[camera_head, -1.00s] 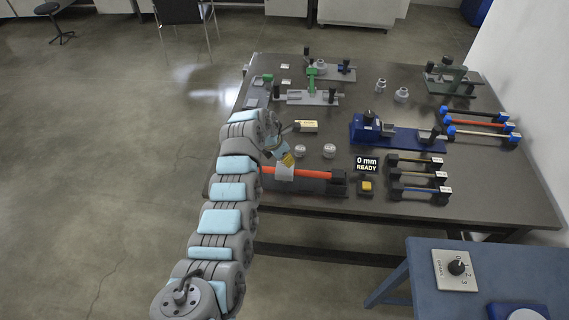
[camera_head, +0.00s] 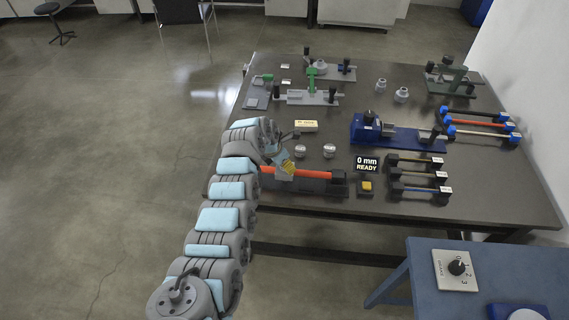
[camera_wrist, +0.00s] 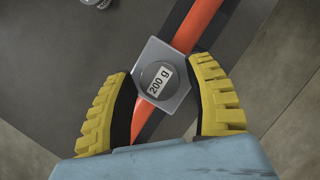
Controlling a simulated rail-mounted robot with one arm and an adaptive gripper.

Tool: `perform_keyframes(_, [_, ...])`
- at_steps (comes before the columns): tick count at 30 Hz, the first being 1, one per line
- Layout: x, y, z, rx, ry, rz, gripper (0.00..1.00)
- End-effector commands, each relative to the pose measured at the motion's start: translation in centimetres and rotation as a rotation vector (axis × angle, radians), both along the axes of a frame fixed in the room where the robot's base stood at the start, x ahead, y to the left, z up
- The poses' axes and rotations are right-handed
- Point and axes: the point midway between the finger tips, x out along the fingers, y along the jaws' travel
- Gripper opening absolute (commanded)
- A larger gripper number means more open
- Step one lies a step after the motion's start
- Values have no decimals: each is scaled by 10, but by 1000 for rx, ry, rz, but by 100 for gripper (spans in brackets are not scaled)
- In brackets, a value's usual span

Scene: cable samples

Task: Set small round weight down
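In the wrist view, a small round grey weight (camera_wrist: 156,81) marked "200 g" rests on a grey angular holder (camera_wrist: 178,92) over an orange cable (camera_wrist: 201,24). My gripper (camera_wrist: 165,68) has its yellow, black-lined fingers spread on both sides of the holder, with gaps visible, so it looks open. In the head view my gripper (camera_head: 286,164) is low over the cable (camera_head: 312,174) at the table's front edge.
Two round metal weights (camera_head: 300,150) (camera_head: 329,151) stand just behind the cable's dark base. A small box with a yellow button (camera_head: 367,186) and a "0 mm READY" display (camera_head: 367,164) are to the right. A blue fixture (camera_head: 395,133) stands farther back.

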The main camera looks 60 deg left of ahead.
Motion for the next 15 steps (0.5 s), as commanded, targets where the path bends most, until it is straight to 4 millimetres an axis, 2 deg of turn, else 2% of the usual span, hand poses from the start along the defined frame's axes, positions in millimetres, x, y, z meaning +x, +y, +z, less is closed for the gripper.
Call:
perform_keyframes(8, [0,-1,5,-1,0,0,54])
perform_keyframes(15, [-6,-2,20,-1,-1,1,54])
